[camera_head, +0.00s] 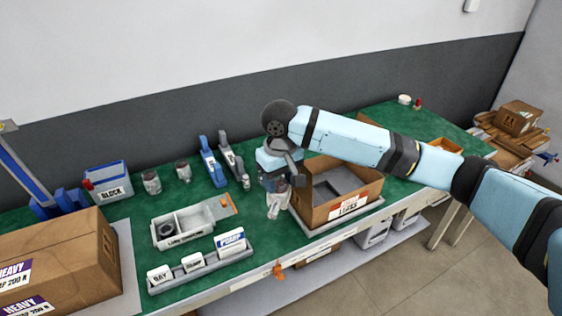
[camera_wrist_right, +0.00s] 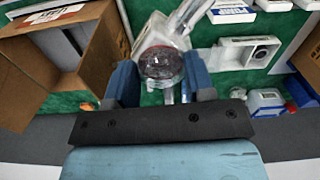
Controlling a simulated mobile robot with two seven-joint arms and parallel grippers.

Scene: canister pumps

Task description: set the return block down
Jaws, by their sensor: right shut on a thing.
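My right gripper (camera_head: 277,186) is above the green table, just left of the open cardboard box (camera_head: 346,208). It is shut on a pale, partly see-through piece, which I take as the return block (camera_head: 278,204). In the right wrist view, the fingers (camera_wrist_right: 160,82) flank its round, glassy, dark-reddish end (camera_wrist_right: 160,63), and a white part shows beyond. The gripper hides part of it in the head view, and I cannot tell whether it touches the table. My left gripper is not in view.
A grey tray (camera_head: 165,241) with a dark ring stands to the left, and a rack of labelled white blocks (camera_head: 201,270) is nearer the front edge. A blue-grey bin (camera_head: 108,182) marked BLOCK and a large carton (camera_head: 62,262) are further left. Green table (camera_head: 258,228) shows between tray and box.

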